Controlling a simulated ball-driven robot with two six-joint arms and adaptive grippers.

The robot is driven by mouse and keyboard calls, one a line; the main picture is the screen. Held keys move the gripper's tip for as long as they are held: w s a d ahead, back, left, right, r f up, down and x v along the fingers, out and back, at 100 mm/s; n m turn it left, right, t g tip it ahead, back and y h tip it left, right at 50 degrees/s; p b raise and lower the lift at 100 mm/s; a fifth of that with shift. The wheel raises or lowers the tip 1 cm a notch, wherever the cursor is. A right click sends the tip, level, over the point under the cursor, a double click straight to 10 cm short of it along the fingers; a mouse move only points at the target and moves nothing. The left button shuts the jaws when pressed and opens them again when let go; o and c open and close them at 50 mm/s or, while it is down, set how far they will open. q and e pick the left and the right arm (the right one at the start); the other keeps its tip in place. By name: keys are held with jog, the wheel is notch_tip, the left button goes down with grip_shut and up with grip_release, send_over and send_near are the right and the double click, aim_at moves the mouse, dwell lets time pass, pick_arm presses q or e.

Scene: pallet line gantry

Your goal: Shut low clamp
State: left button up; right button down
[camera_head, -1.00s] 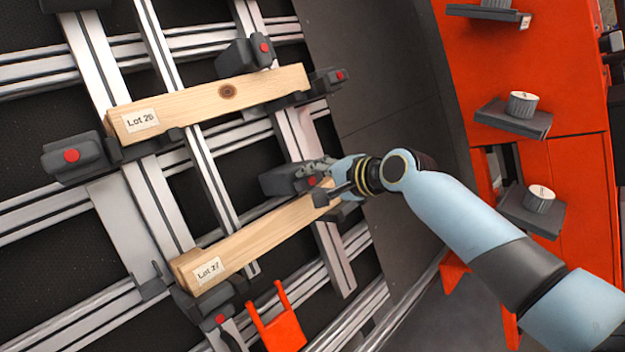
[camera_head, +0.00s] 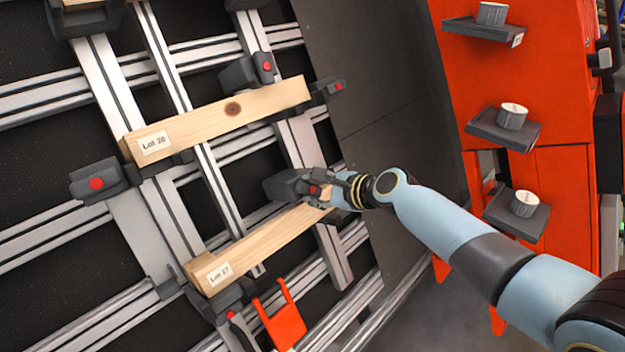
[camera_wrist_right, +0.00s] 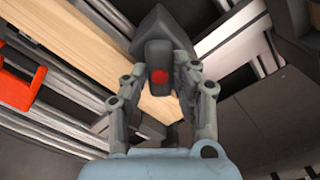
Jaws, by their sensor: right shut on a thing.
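My right gripper (camera_head: 338,191) is at the right end of the Lot 27 beam (camera_head: 262,244), by a dark clamp (camera_head: 287,186) with a red dot. In the right wrist view, the fingers of my right gripper (camera_wrist_right: 162,85) are on either side of the clamp's dark red-dotted block (camera_wrist_right: 159,62), shut on it. The beam (camera_wrist_right: 75,40) runs just beside and below that block. Another clamp (camera_head: 227,301) with a red dot is at the beam's lower left end. My left gripper is not in view.
The Lot 26 beam (camera_head: 220,118) lies above, with red-dotted clamps (camera_head: 100,182) around it. A red forked bracket (camera_head: 281,325) stands out below the Lot 27 beam. An orange panel (camera_head: 560,90) with small shelves (camera_head: 503,130) carrying grey knobs is at the right.

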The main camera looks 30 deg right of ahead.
jog(key=shift+f, duration=0.1)
jog(key=m+p, duration=0.2)
jog(key=m, duration=0.1)
jog(key=m+p, duration=0.1)
jog(key=shift+r+m, duration=0.3)
jog(key=shift+f+m+p, duration=0.15)
jog(key=shift+m+p, duration=0.6)
jog(key=shift+m, duration=0.45)
jog(key=shift+f, duration=0.1)
jog(key=shift+m+p, duration=0.5)
jog(key=shift+m, duration=1.1)
jog(key=c, duration=1.2)
grip_release()
jog(key=shift+o, duration=0.2)
